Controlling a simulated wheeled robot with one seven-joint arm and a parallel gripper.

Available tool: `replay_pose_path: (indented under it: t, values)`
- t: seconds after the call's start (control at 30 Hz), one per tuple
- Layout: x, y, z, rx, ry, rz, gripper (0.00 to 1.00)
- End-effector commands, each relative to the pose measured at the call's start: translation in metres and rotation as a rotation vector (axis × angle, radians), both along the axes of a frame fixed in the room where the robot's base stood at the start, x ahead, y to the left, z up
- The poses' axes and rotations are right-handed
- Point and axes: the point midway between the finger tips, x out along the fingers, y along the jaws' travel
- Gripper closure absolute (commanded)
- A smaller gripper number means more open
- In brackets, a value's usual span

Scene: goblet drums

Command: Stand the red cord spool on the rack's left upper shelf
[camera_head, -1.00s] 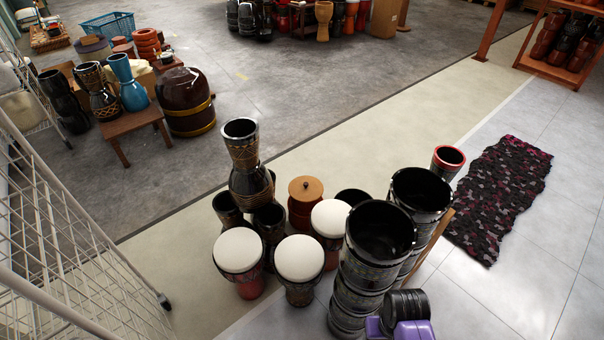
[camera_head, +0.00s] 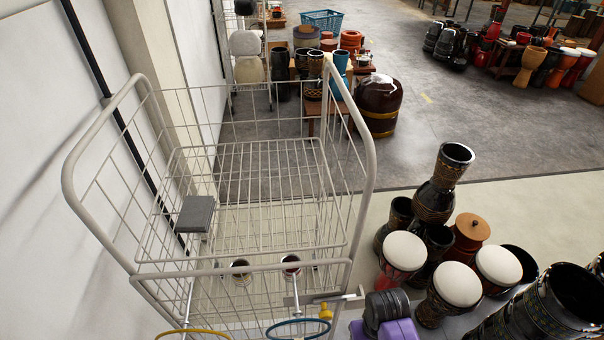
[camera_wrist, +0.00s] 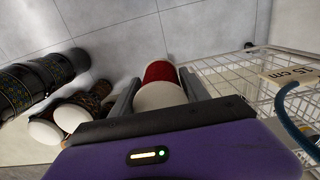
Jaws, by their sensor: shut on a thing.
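The red cord spool (camera_wrist: 160,73) shows in the wrist view, with a red wound middle and a pale round end facing the camera. My gripper (camera_wrist: 158,92) is shut on it, one finger on each side. The spool is hidden in the head view, where only a purple and black part of my arm shows at the bottom. The rack (camera_head: 365,175) is a white wire frame at the left of the head view, with wire shelves. Its wire side also shows at the right of the wrist view (camera_wrist: 240,80).
A grey block (camera_head: 196,214) sits at the rack's left. Two dark cups (camera_head: 240,270) show through the wires. Yellow and blue hoops (camera_head: 297,328) are at the rack's front. Goblet drums (camera_head: 403,251) crowd the floor right of my arm. A "15 cm" tag (camera_wrist: 288,74) is by the rack.

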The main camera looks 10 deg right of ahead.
Motion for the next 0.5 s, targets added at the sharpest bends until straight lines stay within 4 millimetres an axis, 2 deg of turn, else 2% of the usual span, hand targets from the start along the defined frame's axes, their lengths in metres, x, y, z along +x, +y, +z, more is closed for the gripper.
replay_pose_path:
  t: [0.03,0.2,0.43,0.5]
  values:
    - [0.0,-0.001,0.021,-0.001,0.0,-0.001,0.92]
    - [0.0,0.0,0.044,0.0,0.0,0.0,0.92]
    - [0.0,0.0,0.071,0.0,0.0,0.0,0.92]
    - [0.0,-0.001,0.063,0.0,0.0,-0.003,0.92]
